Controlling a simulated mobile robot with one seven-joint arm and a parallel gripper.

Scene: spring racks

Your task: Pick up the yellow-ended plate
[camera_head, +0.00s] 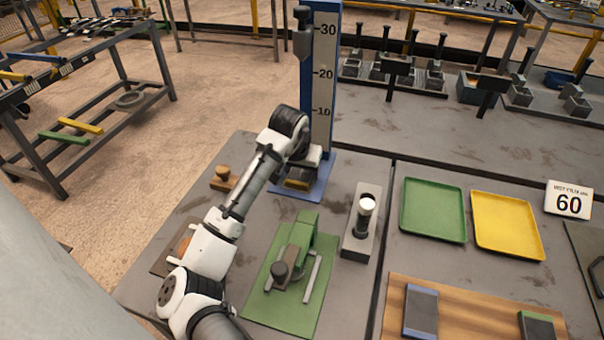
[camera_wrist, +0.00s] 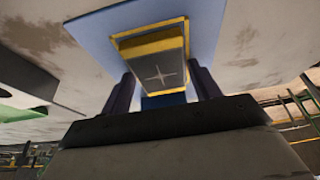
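The yellow-ended plate (camera_head: 298,184) is a dark block with yellow edges on the blue base (camera_head: 318,190) of a tall stand, at the foot of its scale. My gripper (camera_head: 303,172) is just above it and hides part of it. My gripper's two dark fingers (camera_wrist: 163,84) are spread, one towards each side of the plate. I cannot tell whether they touch it.
A green fixture (camera_head: 295,250) on a green mat and a grey block with an upright cylinder (camera_head: 366,205) stand close by. A green tray (camera_head: 433,210) and a yellow tray (camera_head: 507,225) lie to the right. The scale column (camera_head: 323,80) rises directly behind my gripper.

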